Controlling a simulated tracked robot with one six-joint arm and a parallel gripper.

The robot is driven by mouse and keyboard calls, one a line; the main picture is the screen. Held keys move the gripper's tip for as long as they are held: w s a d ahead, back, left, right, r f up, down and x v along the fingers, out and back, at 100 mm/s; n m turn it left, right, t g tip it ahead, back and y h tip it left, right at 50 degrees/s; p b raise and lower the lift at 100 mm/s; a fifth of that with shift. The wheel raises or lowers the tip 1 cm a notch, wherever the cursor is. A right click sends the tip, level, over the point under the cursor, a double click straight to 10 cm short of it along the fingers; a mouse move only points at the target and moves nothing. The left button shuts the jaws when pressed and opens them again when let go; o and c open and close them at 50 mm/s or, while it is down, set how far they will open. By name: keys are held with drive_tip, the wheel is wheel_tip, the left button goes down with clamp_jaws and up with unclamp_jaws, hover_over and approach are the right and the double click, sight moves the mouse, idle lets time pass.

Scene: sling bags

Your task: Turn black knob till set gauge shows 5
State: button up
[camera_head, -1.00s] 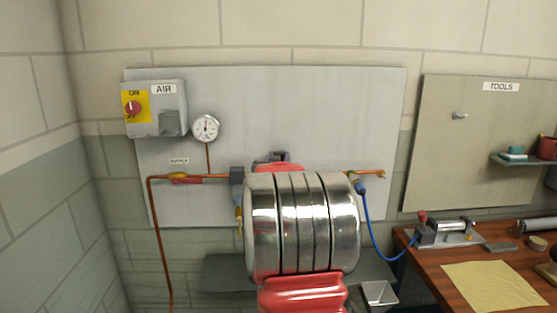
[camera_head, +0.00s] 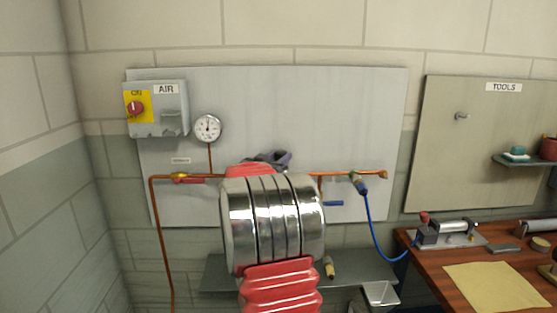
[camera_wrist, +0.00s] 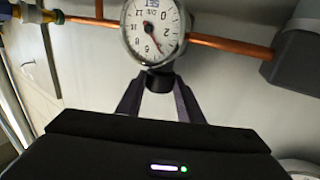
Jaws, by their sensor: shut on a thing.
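The black knob (camera_wrist: 159,81) is in the wrist view, just below the set gauge (camera_wrist: 152,28). My gripper (camera_wrist: 158,92) has its two dark fingers shut on the knob from either side. The gauge has a white round dial with a "SET" label and appears upside down in this view. Its red needle slants toward the lower right of the picture; the exact reading is too small to be sure of. In the head view my silver and red arm hides the knob, the set gauge and the fingertips.
A copper pipe (camera_wrist: 230,45) runs behind the gauge to a grey block (camera_wrist: 291,57) at right. In the head view, a supply gauge (camera_head: 208,128) and AIR switch box (camera_head: 157,109) are at left. A blue hose (camera_head: 370,225) hangs at right. A bench (camera_head: 430,275) stands further right.

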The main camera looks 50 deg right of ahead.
drive_tip(key=shift+w+r+m+g, duration=0.1)
drive_tip(key=shift+r+m+g, duration=0.15)
drive_tip(key=shift+m+g, duration=0.65)
drive_tip(key=o, duration=0.8)
drive_tip(key=shift+c, duration=0.2)
drive_tip(key=shift+f, duration=0.15)
drive_tip(key=shift+a, duration=0.15)
drive_tip(key=s+a, duration=0.1)
drive_tip(key=a, duration=1.2)
drive_tip(key=shift+s+a, duration=0.2)
drive_tip(key=shift+o, duration=0.4)
